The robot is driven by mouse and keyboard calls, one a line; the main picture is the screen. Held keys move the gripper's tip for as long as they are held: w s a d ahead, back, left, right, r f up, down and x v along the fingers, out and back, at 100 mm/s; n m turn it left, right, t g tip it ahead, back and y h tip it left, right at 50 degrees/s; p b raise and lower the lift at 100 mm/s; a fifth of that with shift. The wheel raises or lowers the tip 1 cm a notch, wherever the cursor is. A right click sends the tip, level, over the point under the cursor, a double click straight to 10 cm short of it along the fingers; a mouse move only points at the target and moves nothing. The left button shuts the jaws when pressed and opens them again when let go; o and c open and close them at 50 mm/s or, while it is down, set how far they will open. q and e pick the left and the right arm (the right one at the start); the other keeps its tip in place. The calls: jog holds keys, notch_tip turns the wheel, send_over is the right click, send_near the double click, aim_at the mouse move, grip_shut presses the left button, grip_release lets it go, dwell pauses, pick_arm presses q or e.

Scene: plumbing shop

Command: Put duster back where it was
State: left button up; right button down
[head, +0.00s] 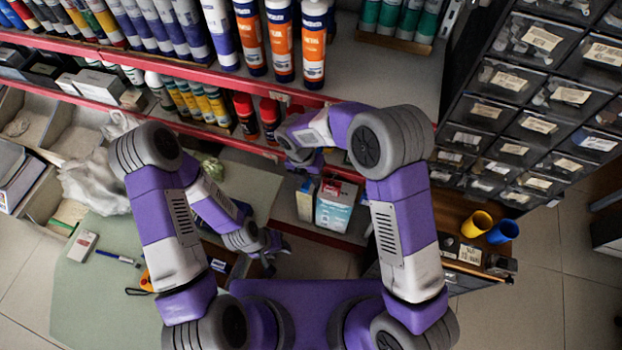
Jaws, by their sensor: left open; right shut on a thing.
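I cannot make out a duster anywhere in the head view. My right gripper (303,160) is at the red-edged shelf, just right of the red-capped bottles (257,117). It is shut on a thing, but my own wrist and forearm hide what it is. My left gripper (268,262) is lower in the picture, beside the right edge of the pale green counter (95,300). It is open, and I see nothing between its fingers.
Sealant tubes (281,40) line the upper shelf (170,66). A white-and-blue box (335,204) stands below my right gripper. Black drawers (515,110) fill the right side. Yellow (476,224) and blue (503,231) cups stand lower right. A white plastic bag (95,185) lies left.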

jog(key=shift+w+f, duration=0.15)
jog(key=shift+f, duration=0.2)
jog(key=c, duration=1.4)
grip_release()
jog(key=shift+f, duration=0.15)
jog(key=o, duration=0.5)
notch_tip(320, 180, up, 7)
jog(key=a, duration=0.2)
jog(key=shift+p, duration=0.4)
